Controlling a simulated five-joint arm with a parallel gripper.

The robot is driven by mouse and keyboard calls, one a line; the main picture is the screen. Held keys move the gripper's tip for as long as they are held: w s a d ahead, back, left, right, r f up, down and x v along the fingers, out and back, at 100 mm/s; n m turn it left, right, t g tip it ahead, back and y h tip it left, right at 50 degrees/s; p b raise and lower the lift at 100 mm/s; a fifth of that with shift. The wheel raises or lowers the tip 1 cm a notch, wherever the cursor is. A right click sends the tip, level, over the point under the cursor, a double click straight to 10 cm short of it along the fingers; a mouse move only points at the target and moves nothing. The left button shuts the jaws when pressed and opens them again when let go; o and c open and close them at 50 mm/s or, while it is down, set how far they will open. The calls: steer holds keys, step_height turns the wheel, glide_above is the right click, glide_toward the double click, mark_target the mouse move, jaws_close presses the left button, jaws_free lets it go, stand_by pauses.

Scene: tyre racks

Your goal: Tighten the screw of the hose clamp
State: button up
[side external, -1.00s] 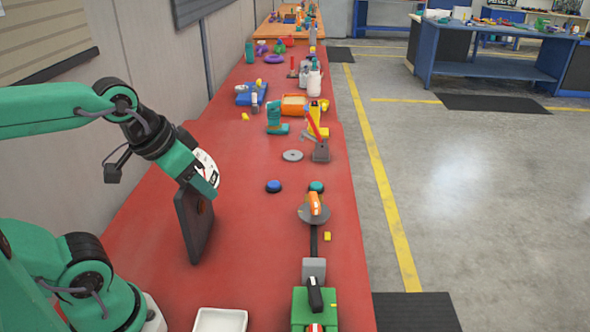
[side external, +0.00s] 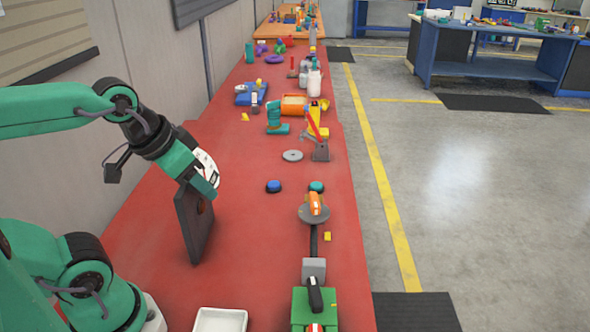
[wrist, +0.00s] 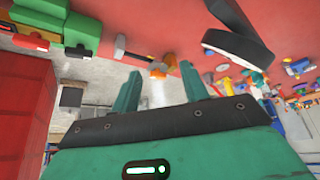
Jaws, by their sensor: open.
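My gripper (side external: 207,186) hangs at the upper edge of a dark upright panel (side external: 188,228) on the red bench. In the side view it overlaps the panel's top, and I cannot tell whether they touch. In the wrist view my gripper (wrist: 160,88) is open, its two green fingers apart with nothing held between them. A dark bent slab (wrist: 240,45) with a pale edge lies beyond the right finger there. A small reddish-brown patch (side external: 203,205) shows on the panel just below the fingers. I cannot make out a hose clamp or its screw in either view.
A white tray (side external: 220,320) lies at the bench's front. A grey disc with an orange piece (side external: 314,204), a green block (side external: 300,308) and a grey block (side external: 313,268) line the right edge. A blue button (side external: 273,186) sits mid-bench. Red surface between panel and right edge is mostly clear.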

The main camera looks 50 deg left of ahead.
steer(key=shift+o, duration=0.2)
steer(key=n+g, duration=0.6)
steer(key=n, duration=0.4)
glide_above(315, 202)
step_height(315, 202, down, 8)
steer(key=shift+s+r, duration=0.1)
steer(key=shift+s, duration=0.05)
steer(key=shift+w+f+n, duration=0.2)
steer(key=shift+f+n, duration=0.1)
steer(key=shift+f, duration=0.1)
steer(key=shift+f, duration=3.8)
